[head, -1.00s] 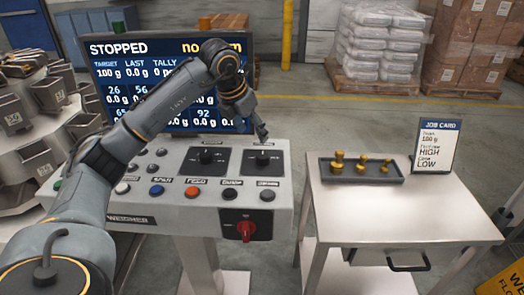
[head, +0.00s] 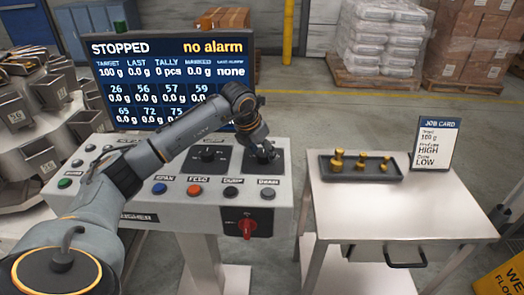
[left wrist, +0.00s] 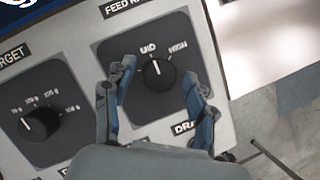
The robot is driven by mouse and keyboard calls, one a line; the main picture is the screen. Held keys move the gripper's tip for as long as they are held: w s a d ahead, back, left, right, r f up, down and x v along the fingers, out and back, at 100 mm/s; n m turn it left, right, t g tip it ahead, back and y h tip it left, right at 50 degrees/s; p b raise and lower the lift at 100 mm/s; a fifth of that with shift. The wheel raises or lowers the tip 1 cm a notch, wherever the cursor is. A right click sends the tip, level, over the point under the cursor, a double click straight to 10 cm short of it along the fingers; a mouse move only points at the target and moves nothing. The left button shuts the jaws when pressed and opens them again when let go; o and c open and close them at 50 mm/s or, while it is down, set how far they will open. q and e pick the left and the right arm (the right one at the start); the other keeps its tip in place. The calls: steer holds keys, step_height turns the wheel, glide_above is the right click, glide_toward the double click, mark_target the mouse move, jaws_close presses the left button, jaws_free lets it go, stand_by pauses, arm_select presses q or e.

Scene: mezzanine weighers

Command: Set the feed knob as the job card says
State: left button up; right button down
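The feed knob (left wrist: 158,75) is a black round knob on a dark plate under a label starting "FEED". Its white pointer points up towards MID; HIGH is printed to its right, and the left finger may hide another mark. My left gripper (left wrist: 158,88) is open, with one finger on each side of the knob; I cannot tell whether they touch it. In the head view, the left gripper (head: 263,154) is at the panel's right dial and partly hides it. The job card (head: 437,143) reads 100 g, HIGH and LOW in its lines. My right gripper is out of view.
The target knob (left wrist: 37,125) is left of the feed knob. Below the dials are a row of buttons (head: 194,190) and a red switch (head: 247,226). The screen (head: 150,75) reads STOPPED, no alarm. A side table (head: 440,220) holds a tray (head: 390,176) with brass weights.

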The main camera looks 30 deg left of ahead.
arm_select(q)
steer(key=c, duration=0.9)
steer(key=shift+o, duration=0.2)
steer(key=shift+m, duration=0.3)
steer(key=shift+a+f+m+h+b, duration=0.1)
steer(key=shift+m+h+b, duration=0.3)
steer(key=shift+m+b, duration=0.15)
steer(key=m+h, duration=0.1)
steer(key=m, duration=0.1)
steer(key=shift+w+m+b, duration=0.1)
steer(key=shift+m+b, duration=0.25)
steer(key=m+g+h, duration=0.1)
steer(key=m, duration=0.2)
steer(key=shift+a, duration=0.1)
steer(key=shift+w+m+g+h+b, duration=0.1)
steer(key=shift+m+g+h+b, duration=0.4)
steer(key=shift+m, duration=1.7)
steer(key=shift+g, duration=0.3)
steer(key=o, duration=1.2)
steer(key=shift+c, duration=0.2)
